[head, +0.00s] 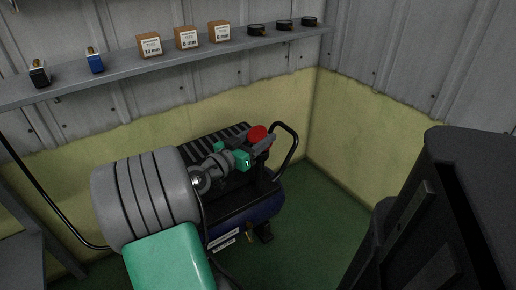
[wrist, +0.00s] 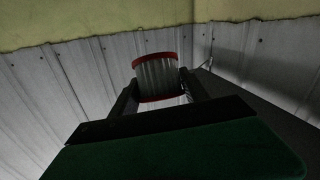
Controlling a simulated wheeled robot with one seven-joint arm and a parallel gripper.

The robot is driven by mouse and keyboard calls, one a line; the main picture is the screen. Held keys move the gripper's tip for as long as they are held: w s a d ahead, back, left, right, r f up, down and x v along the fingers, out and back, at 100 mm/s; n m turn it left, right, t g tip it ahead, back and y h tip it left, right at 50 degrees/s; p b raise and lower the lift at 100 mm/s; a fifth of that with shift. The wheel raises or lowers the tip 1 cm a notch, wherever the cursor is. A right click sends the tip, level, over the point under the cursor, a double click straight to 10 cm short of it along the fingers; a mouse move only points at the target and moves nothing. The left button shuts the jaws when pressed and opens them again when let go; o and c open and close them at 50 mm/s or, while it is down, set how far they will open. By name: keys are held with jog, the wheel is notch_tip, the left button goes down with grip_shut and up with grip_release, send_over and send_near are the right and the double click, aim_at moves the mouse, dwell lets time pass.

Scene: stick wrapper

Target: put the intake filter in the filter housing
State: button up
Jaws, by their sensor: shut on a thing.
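The intake filter has red end rims and a grey pleated middle. In the wrist view the filter (wrist: 157,77) sits between the two dark fingers of my gripper (wrist: 158,90), which is shut on it. In the head view only the red end of the filter (head: 258,135) shows clearly, above the right part of the compressor (head: 238,217). My gripper (head: 262,147) is beside it there, partly covering it. The compressor has a dark blue tank and black fins. I cannot make out the filter housing; my arm hides much of the compressor.
A black tube handle (head: 293,150) rises at the compressor's right end. A large dark object (head: 455,200) stands at the right. Green floor (head: 325,215) is clear between it and the compressor.

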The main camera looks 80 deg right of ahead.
aim_at(258, 135)
jog(key=w+d+f+b, duration=0.1)
jog(key=d+f, duration=0.1)
jog(key=d, duration=0.1)
jog(key=w+d+f+b, duration=0.1)
jog(key=d+f, duration=0.2)
jog(key=w+d+f+b, duration=0.1)
jog(key=d+f, duration=0.2)
jog(key=shift+d, duration=0.2)
jog(key=f, duration=0.1)
jog(key=f+b, duration=0.1)
jog(key=d+f+b, duration=0.1)
jog(key=shift+w, duration=0.25)
jog(key=shift+a+f+b, duration=0.1)
jog(key=shift+f+b, duration=0.25)
jog(key=shift+b, duration=0.2)
jog(key=shift+r, duration=0.25)
jog(key=shift+f, duration=0.25)
jog(key=o, duration=1.5)
jog(key=shift+r, duration=0.1)
